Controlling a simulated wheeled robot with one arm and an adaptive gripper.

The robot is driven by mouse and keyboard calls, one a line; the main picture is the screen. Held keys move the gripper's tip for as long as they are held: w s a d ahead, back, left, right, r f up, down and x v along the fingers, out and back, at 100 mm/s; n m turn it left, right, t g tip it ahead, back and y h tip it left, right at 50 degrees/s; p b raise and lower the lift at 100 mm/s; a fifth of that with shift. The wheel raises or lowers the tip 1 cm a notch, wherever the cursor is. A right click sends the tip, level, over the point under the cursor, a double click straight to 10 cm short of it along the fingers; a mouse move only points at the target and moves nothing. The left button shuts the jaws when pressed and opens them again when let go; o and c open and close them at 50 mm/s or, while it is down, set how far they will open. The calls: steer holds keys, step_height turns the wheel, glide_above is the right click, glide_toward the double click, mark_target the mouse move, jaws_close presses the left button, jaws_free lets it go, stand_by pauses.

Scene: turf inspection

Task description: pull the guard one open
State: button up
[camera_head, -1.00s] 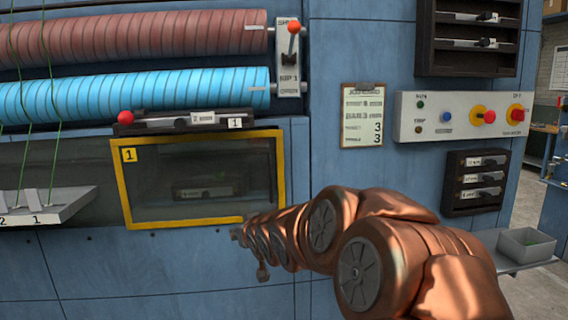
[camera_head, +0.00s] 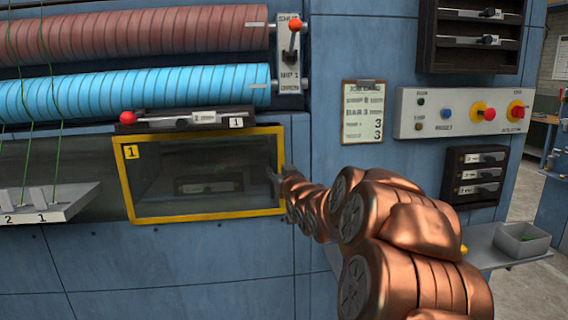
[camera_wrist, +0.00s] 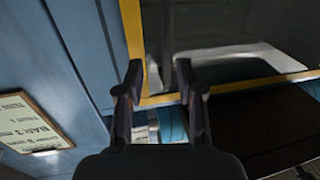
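Guard one is a clear panel in a yellow frame (camera_head: 210,217) with a yellow "1" tag, set in the blue machine front and looking shut. In the wrist view its yellow frame (camera_wrist: 240,87) makes a corner seen around and beyond my fingers. My gripper (camera_head: 273,178) is at the guard's right edge in the head view, about mid-height. In the wrist view my gripper (camera_wrist: 160,80) has its two fingers apart with nothing held between them. I cannot tell whether a finger touches the frame.
A dark bar with a red knob (camera_head: 127,118) sits just above the guard. A nip lever (camera_head: 294,48) stands by the rollers. A clipboard (camera_head: 362,112) and button panel (camera_head: 465,115) are to the right. A tray (camera_head: 60,205) sits left, a grey bin (camera_head: 520,242) right.

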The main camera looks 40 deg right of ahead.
mark_target(272, 166)
steer(key=shift+p+x, duration=0.7)
steer(key=shift+x, duration=1.25)
steer(key=shift+w+a+r, duration=0.1)
steer(key=shift+w+a, duration=0.05)
steer(key=shift+a, duration=0.05)
jaws_close()
steer(key=shift+r, duration=0.1)
steer(key=shift+r, duration=0.15)
